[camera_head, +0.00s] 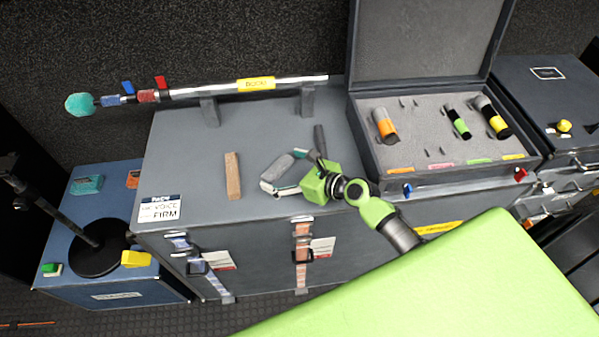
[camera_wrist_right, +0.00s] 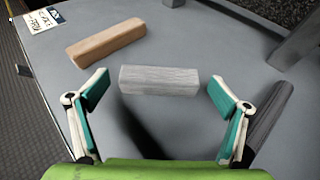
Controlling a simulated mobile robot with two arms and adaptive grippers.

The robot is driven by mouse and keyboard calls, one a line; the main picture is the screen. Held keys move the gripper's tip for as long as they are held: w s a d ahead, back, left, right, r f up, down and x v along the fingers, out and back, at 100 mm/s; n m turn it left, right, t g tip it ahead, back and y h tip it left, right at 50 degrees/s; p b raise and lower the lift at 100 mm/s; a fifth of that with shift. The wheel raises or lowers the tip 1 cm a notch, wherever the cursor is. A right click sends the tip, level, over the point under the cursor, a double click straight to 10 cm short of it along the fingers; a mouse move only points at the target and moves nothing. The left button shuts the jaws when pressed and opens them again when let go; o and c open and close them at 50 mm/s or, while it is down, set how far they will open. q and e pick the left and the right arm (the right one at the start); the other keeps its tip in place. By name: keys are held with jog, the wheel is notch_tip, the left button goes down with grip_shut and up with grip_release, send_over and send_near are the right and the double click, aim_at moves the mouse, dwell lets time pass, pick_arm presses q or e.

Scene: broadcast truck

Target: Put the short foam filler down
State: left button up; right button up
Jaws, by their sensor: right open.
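A short light-grey block, which looks like the short foam filler (camera_wrist_right: 160,79), lies on the grey case top (camera_head: 190,135). In the head view the filler (camera_head: 279,167) shows between my right gripper's fingers. My right gripper (camera_head: 281,171) is open above the case. In the right wrist view its teal-padded fingers (camera_wrist_right: 160,92) stand wide, one off each end of the filler, with visible gaps. Whether the filler lies fully flat is hard to tell. My left gripper is not in view.
A brown block (camera_head: 233,176) lies left of the filler, and a dark grey piece (camera_head: 320,141) lies to its right. An open foam-lined case (camera_head: 421,148) stands at right, holding several cylinders. A boom pole (camera_head: 210,90) rests on supports behind.

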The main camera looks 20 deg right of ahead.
jog(key=v, duration=1)
jog(key=shift+s+d+r, duration=0.1)
jog(key=shift+s+r, duration=0.05)
jog(key=shift+s, duration=0.05)
